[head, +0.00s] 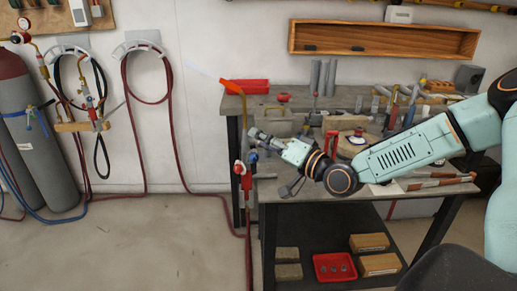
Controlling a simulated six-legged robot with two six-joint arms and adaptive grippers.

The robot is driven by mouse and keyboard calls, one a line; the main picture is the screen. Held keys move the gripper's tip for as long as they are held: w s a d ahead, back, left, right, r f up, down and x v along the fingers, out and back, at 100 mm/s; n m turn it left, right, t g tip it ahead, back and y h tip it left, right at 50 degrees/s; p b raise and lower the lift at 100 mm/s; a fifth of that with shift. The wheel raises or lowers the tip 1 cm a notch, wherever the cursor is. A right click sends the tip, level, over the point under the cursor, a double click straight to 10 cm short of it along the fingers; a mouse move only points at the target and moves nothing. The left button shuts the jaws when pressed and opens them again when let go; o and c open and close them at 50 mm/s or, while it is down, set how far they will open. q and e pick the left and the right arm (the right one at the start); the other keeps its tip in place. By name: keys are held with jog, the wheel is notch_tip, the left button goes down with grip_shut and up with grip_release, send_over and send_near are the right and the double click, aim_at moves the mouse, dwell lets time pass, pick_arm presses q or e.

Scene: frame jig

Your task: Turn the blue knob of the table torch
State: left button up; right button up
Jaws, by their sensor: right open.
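The table torch (244,125) stands upright at the left front corner of the workbench, its brass neck bent up to the left. A pale bluish streak, like a flame, extends from its tip. Its small blue knob (253,157) is on the right side of its lower body, beside a red knob (238,168). My right gripper (257,138) comes in from the right and is open, just above and right of the blue knob. I cannot tell whether it touches the torch. My left gripper is not in view.
The workbench (268,190) carries clamps, tubes and a red tray (246,86). Red hose runs down its left leg. Lower shelf holds a red bin (334,267) and boxes. Gas cylinders (40,150) and wall hoses stand at left. Floor between is clear.

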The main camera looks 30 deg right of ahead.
aim_at(256, 158)
jog(key=f+n, duration=0.2)
jog(key=n, duration=0.1)
jog(key=s+f+n+b, duration=0.1)
jog(key=f+n, duration=0.1)
jog(key=n, duration=0.1)
jog(key=s+f+n, duration=0.1)
jog(key=f+n, duration=0.1)
jog(key=f, duration=0.1)
jog(key=shift+s+d+n+h, duration=0.2)
jog(key=shift+n+h, duration=0.1)
jog(key=shift+n, duration=0.1)
jog(key=shift+b+x, duration=1)
jog(key=shift+x, duration=0.2)
jog(key=shift+b+x, duration=0.5)
jog(key=shift+x, duration=0.6)
jog(key=shift+r, duration=0.15)
grip_shut()
